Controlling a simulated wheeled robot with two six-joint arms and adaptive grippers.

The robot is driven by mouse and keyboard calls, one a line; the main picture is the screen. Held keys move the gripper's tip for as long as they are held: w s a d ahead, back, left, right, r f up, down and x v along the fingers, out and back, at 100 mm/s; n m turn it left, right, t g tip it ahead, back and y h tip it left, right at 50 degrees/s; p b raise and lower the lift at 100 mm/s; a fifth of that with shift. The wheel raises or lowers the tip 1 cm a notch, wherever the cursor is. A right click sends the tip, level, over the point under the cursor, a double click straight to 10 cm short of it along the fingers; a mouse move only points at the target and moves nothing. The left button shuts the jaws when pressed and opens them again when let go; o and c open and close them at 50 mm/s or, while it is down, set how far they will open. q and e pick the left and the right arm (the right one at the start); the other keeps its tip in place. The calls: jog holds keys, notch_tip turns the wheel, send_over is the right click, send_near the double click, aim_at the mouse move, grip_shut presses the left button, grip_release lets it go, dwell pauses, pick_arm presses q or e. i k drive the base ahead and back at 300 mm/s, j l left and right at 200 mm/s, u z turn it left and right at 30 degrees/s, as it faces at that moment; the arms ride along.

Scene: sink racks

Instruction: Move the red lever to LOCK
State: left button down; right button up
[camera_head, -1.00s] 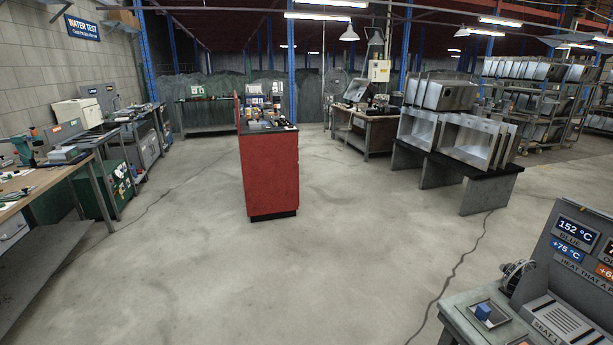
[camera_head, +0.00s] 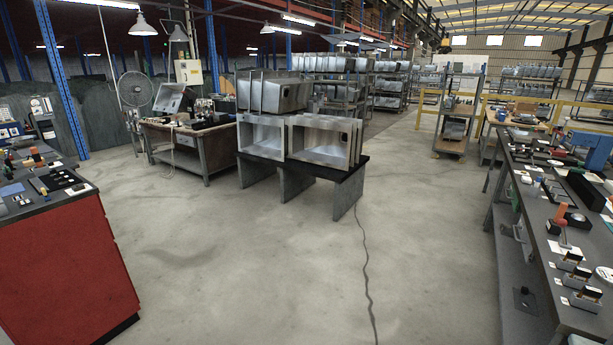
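A small orange-red upright handle (camera_head: 562,213) stands on the dark workbench (camera_head: 543,262) at the right. It looks like a lever, but I cannot tell whether it is the task's red lever. No LOCK marking is readable in this view. Neither of my grippers is in view.
A red cabinet (camera_head: 70,270) with a dark top stands at the left. Steel sinks (camera_head: 325,140) sit on a low stand (camera_head: 348,193) in the middle. A brown worktable (camera_head: 190,150) and a fan (camera_head: 136,92) are behind. The grey floor (camera_head: 260,270) between cabinet and workbench is open.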

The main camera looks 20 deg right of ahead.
aim_at(561, 222)
jog(key=i+l+z, duration=0.2)
jog(key=z, duration=0.25)
jog(key=i+l+z, duration=0.15)
jog(key=z, duration=0.3)
jog(key=i+z, duration=0.6)
jog(key=z, duration=0.25)
jog(key=i+j+z, duration=0.15)
jog(key=z, duration=0.3)
jog(key=i+j+z, duration=0.25)
jog(key=z, duration=0.2)
